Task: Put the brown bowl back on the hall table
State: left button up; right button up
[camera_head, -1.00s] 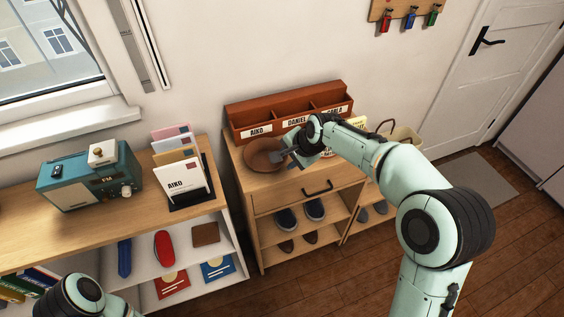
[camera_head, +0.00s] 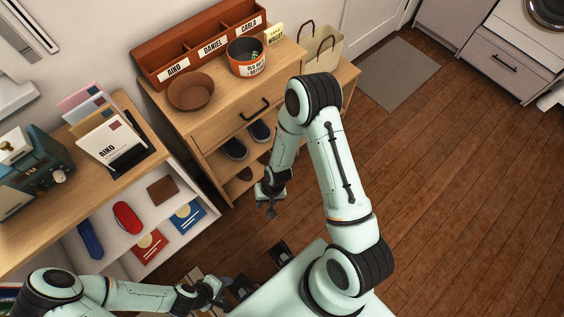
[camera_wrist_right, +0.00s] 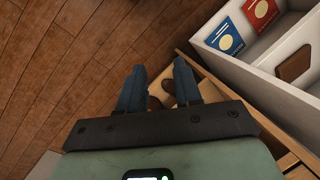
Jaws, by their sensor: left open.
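The brown bowl (camera_head: 191,91) sits upright on the hall table (camera_head: 224,98), left of a labelled red and white tin (camera_head: 246,58) and in front of the letter rack. No gripper touches it. My right gripper (camera_head: 270,208) is low in front of the table's shoe shelf, clear of the bowl; in the right wrist view its two fingers (camera_wrist_right: 159,82) are apart with nothing between them. My left gripper (camera_head: 217,291) is open near the bottom of the head view, far from the bowl.
The red-brown letter rack (camera_head: 200,42) stands along the back of the table. A white shelf unit (camera_head: 185,228) with a radio (camera_head: 30,170) and letter holder (camera_head: 112,145) on top is at the left. Open wooden floor (camera_head: 440,190) lies right.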

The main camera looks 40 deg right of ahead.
jog(key=s+a+f+n+g, duration=0.1)
jog(key=s+a+f+n, duration=0.1)
jog(key=s, duration=1.1)
jog(key=shift+a+f+y, duration=0.3)
jog(key=shift+a+f, duration=0.4)
pick_arm(q)
jog(key=shift+w+r+p, duration=0.4)
jog(key=shift+r+p, duration=0.15)
jog(key=shift+r, duration=0.1)
pick_arm(e)
jog(key=shift+w+r, duration=0.35)
jog(key=shift+r, duration=0.3)
pick_arm(q)
jog(key=shift+s, duration=0.1)
pick_arm(e)
jog(key=shift+o, duration=0.2)
